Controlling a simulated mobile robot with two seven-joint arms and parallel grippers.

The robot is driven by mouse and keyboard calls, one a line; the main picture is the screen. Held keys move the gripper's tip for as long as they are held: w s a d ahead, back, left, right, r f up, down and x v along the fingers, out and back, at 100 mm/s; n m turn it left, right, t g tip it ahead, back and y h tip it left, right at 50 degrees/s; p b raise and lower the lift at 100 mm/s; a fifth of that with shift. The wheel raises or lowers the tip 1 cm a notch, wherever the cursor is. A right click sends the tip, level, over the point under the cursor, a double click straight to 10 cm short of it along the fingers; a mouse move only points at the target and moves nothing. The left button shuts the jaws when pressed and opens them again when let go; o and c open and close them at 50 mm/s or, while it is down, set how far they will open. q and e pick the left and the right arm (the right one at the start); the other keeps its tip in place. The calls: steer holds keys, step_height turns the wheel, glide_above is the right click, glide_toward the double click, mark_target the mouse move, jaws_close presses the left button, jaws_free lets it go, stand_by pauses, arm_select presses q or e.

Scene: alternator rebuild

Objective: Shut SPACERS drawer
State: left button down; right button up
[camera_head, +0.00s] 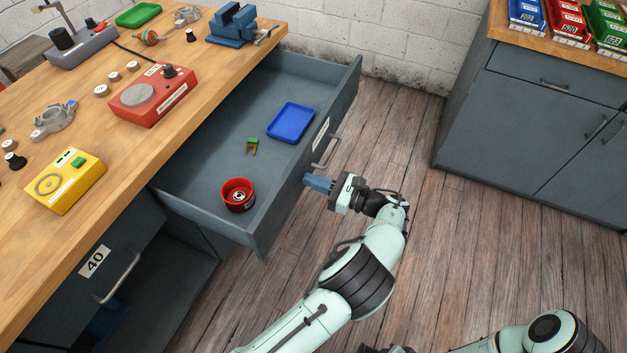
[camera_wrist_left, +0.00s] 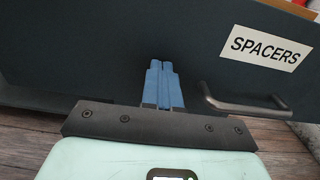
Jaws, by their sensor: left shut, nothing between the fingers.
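The SPACERS drawer (camera_head: 215,160) is pulled out from the workbench. Inside it are a blue tray (camera_head: 291,121), a small green and brown part (camera_head: 252,146) and a red round part (camera_head: 238,194). Its grey front carries a white SPACERS label (camera_wrist_left: 266,48) and a bar handle (camera_wrist_left: 245,106). My left gripper (camera_head: 308,182) is shut and empty, its blue fingertips at the outside of the drawer front. In the left wrist view the fingers (camera_wrist_left: 163,66) point at the front panel, left of the handle; contact cannot be told. My right gripper is not clearly visible; part of my right arm shows at bottom right.
The wooden workbench top (camera_head: 128,141) holds a red device (camera_head: 152,95), a yellow box (camera_head: 64,181) and a blue vise (camera_head: 236,25). A grey cabinet (camera_head: 540,120) stands right; the floor between is clear.

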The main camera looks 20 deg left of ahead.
mark_target(222, 157)
arm_select(q)
steer(key=shift+a, duration=0.15)
